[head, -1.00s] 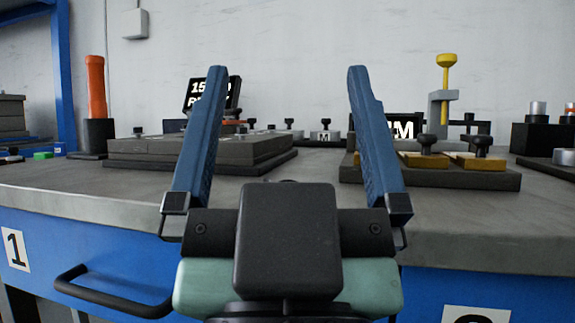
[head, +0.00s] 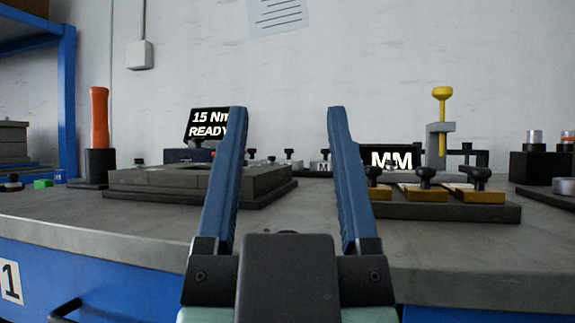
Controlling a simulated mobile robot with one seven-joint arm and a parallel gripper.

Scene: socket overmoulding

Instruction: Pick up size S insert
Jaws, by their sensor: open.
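My gripper (head: 287,112) is in the middle foreground, its two blue fingers upright, open and empty. It appears in front of the workbench (head: 140,228). Several small dark knobbed pieces stand in a row at the back of the bench, seen between and beside the fingers. One block among them (head: 321,167) carries a letter M and is partly covered by the right finger. No letter S can be read, so I cannot tell which piece is the size S insert.
A dark stacked plate (head: 150,181) lies left of centre. A dark base (head: 440,211) with yellow blocks and black knobs lies right. An orange-handled tool (head: 99,118), a yellow-topped clamp (head: 441,128) and a "15 Nm READY" display (head: 208,124) stand behind. The bench front is clear.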

